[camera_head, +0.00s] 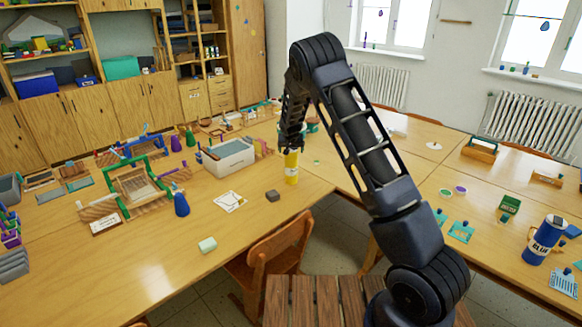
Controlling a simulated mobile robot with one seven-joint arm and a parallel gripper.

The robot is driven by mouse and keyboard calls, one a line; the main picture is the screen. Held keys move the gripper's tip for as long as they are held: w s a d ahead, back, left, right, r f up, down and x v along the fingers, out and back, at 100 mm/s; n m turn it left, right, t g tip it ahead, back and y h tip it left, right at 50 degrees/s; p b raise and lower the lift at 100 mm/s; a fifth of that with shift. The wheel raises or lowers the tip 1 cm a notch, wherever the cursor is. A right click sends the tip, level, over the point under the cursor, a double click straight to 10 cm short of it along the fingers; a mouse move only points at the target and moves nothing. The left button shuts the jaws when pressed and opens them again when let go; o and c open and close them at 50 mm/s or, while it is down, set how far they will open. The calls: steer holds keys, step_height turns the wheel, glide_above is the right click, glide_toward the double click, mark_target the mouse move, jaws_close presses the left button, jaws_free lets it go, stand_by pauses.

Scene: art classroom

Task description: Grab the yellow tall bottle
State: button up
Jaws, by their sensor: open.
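The tall yellow bottle (291,170) stands upright on the wooden table, near its edge and right of the white bin. It has a pale label band. My gripper (291,148) hangs from my black arm directly over the bottle and points down. The jaws are open, at the level of the bottle's top, which they partly hide. I cannot tell whether the fingers touch the bottle.
A white bin (228,157) stands close left of the bottle. A dark block (272,196), a paper sheet (230,201) and a blue bottle (181,204) lie or stand nearby. A wooden chair (272,262) is at the table's front edge.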

steer(key=shift+w+f, duration=0.15)
steer(key=shift+f, duration=0.05)
jaws_close()
stand_by(0.3)
steer(key=shift+r, duration=0.15)
